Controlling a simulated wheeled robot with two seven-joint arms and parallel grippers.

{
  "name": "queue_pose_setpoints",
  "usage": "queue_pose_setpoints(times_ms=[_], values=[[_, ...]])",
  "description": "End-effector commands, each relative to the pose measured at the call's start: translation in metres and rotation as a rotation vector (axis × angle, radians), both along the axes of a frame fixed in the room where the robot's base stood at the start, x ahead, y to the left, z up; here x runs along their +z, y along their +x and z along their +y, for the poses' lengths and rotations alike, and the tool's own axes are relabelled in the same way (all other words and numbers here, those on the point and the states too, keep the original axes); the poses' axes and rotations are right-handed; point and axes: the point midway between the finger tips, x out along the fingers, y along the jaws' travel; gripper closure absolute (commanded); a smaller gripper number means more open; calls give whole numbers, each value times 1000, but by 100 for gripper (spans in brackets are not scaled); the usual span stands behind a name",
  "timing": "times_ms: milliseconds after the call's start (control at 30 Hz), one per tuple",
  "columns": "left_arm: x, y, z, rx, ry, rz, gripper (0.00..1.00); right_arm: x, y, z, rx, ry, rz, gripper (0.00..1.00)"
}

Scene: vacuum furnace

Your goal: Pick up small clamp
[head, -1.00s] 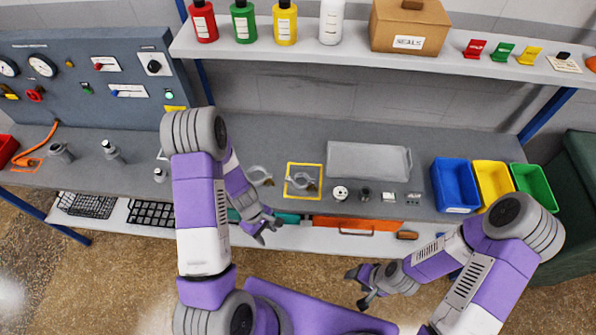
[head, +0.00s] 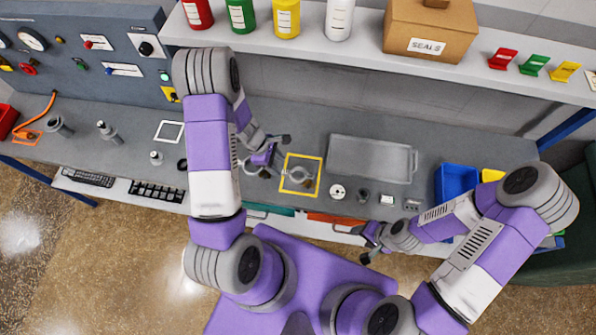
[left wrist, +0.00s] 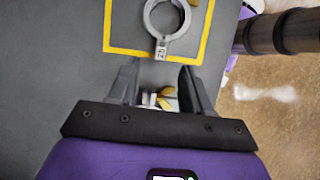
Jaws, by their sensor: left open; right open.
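A grey ring-shaped clamp (head: 298,175) lies inside a yellow square outline on the bench. It also shows in the left wrist view (left wrist: 149,18), with a small label tab at its near end. A second clamp (head: 251,166) lies left of the outline, partly hidden by my left gripper. My left gripper (head: 276,157) is open over the bench beside the outline. In the left wrist view, a pale part with a brass-coloured piece (left wrist: 166,93) shows between the fingers, mostly hidden; I cannot tell whether they touch it. My right gripper (head: 364,245) is open and empty, in front of the bench.
A grey tray (head: 372,158) lies behind and right of the outline. Several small fittings stand in front of it, including a white round one (head: 337,192). A blue bin (head: 455,182) stands farther right. A shelf (head: 340,58) with bottles and a box overhangs the back.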

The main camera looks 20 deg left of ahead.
Motion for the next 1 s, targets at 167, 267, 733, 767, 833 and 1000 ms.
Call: queue_pose_setpoints(times_ms=[167, 267, 733, 767, 833, 1000], values=[[-25, 1, -14, -1, -1, 4, 51, -2, 0, 0, 0, 0, 0, 41], [-37, 3, -18, 0, 1, 1, 51, -5, 0, 0, 0, 0, -1, 41], [-41, 4, -20, -1, 1, 0, 74, -5, 0, 0, 0, 0, -1, 41], [-41, 4, -20, -1, 1, 0, 79, -5, 0, 0, 0, 0, -1, 41], [-41, 4, -20, -1, 1, 0, 89, -5, 0, 0, 0, 0, -1, 41], [-41, 4, -20, -1, 1, 0, 100, -5, 0, 0, 0, 0, -1, 41]])
